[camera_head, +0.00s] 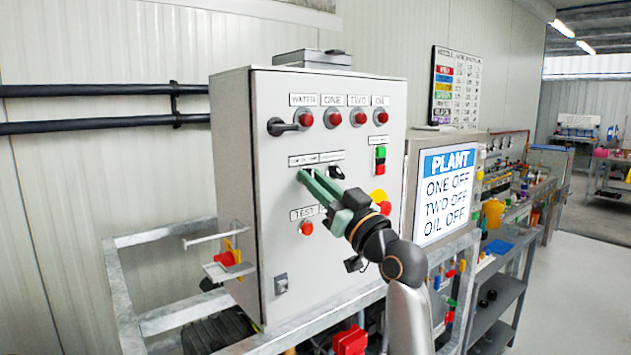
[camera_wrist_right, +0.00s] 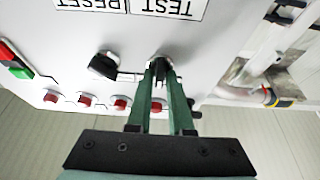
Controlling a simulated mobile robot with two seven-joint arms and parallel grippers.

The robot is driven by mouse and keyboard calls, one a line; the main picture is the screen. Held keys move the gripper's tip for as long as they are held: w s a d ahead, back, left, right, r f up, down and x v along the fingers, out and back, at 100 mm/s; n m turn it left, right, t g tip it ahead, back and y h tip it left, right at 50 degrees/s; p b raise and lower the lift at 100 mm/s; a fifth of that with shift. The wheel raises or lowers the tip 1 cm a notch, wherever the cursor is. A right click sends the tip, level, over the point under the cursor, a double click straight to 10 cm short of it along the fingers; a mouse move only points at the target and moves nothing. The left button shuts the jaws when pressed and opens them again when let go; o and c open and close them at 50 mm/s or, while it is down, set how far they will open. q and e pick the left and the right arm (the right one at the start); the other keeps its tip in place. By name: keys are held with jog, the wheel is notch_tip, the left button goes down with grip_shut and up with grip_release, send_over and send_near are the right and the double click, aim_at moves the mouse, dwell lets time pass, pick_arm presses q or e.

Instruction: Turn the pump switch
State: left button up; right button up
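The grey control cabinet (camera_head: 270,200) fills the middle of the head view. My right gripper (camera_head: 303,177) reaches its front from the lower right, with green fingertips at the left switch of the middle row. In the wrist view, upside down, this pump switch (camera_wrist_right: 159,66) sits between the fingertips of the right gripper (camera_wrist_right: 158,75), which appear closed on its two sides. The fingers hide most of it, so its angle is unclear. A second black switch (camera_head: 336,172) is just to the right; it also shows in the wrist view (camera_wrist_right: 103,66). My left gripper is not in view.
Red lamps (camera_head: 333,119) and a black handle (camera_head: 284,126) are above. A red TEST button (camera_head: 307,228) is below, and a red emergency knob (camera_head: 379,197) is to the right. The PLANT screen (camera_head: 446,196) reads ONE OFF, TWO OFF, OIL OFF. A metal rail frame (camera_head: 170,319) surrounds the cabinet.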

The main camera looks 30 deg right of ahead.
grip_shut()
jog(key=shift+f, duration=0.1)
jog(key=shift+d+n+g+y+b, duration=0.1)
jog(key=shift+n+g+y+b, duration=0.55)
jog(key=shift+n, duration=1.4)
jog(key=shift+a+n+g+y+b, duration=0.1)
jog(key=shift+n+g+y+b, duration=0.15)
jog(key=shift+n+y, duration=1.3)
jog(key=shift+d+n+g+y+b, duration=0.1)
jog(key=shift+n+g+y+b, duration=0.35)
jog(key=shift+n, duration=2.05)
